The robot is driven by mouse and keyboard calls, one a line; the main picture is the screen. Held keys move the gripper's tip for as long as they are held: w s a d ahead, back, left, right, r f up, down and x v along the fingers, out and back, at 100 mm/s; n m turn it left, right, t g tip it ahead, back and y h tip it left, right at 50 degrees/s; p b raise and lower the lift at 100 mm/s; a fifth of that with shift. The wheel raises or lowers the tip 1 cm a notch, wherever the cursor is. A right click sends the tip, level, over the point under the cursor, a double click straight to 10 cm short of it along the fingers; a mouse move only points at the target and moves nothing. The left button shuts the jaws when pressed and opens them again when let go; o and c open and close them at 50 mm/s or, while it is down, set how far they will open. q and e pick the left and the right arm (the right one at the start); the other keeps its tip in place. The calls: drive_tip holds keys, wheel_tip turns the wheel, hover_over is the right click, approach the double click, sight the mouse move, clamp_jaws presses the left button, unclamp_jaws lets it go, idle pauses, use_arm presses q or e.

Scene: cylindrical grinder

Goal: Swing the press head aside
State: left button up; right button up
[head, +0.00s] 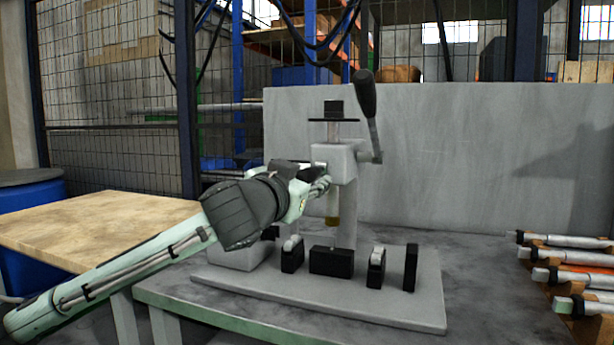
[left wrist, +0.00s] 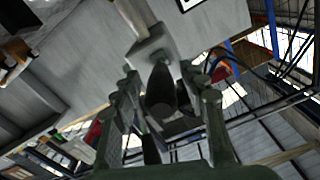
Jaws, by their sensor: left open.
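The press head (head: 341,158) is a light grey block on top of a grey column (head: 347,215), with a brass-coloured tip hanging below it. A lever with a black grip (head: 367,95) stands up on its right side. My left gripper (head: 322,182) is at the left side of the press head and covers part of it. In the left wrist view, my open fingers stand on either side of a dark rounded knob (left wrist: 161,88), with a grey block (left wrist: 190,35) beyond. I cannot tell whether the fingers touch the knob. My right gripper is not in view.
The press stands on a grey base plate (head: 420,300) with several small black blocks in front. A grey panel (head: 480,150) rises behind. Several metal rods (head: 575,277) lie at the right. A wooden tabletop (head: 95,225) is at the left.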

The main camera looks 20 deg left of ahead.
use_arm(q)
drive_tip(key=shift+w, duration=0.2)
drive_tip(key=shift+c, duration=0.6)
clamp_jaws()
drive_tip(key=shift+d, duration=0.1)
